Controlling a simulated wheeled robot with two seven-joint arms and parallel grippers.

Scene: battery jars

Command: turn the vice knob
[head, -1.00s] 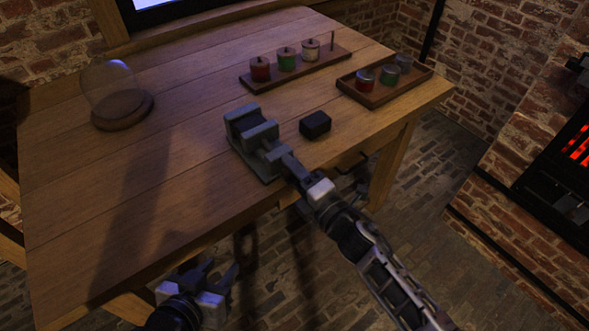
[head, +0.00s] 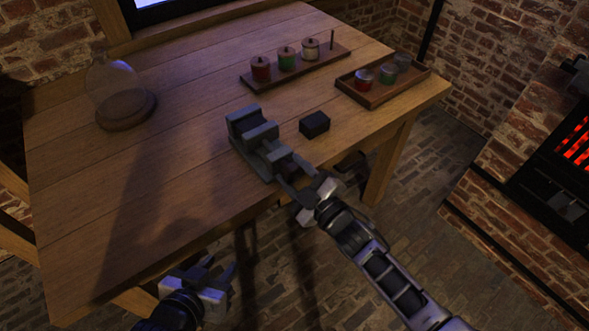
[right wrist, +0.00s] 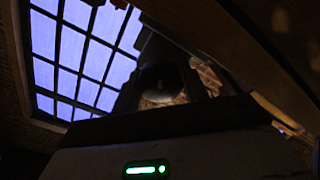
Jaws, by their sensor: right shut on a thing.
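The grey vice (head: 253,140) sits at the front edge of the wooden table, its jaws facing up. My right gripper (head: 290,180) is at the front end of the vice, shut on the vice knob, which its fingers mostly hide in the head view. In the dark right wrist view, the round dark vice knob (right wrist: 160,82) shows between the fingers of my right gripper (right wrist: 163,88). My left gripper (head: 219,266) hangs in front of the table's front edge, its fingers apart and empty.
A black block (head: 314,124) lies right of the vice. Behind are a wooden rack (head: 300,68) with several jars and a tray (head: 384,96) with more jars. A glass dome (head: 118,88) stands at left. The table's left front is clear.

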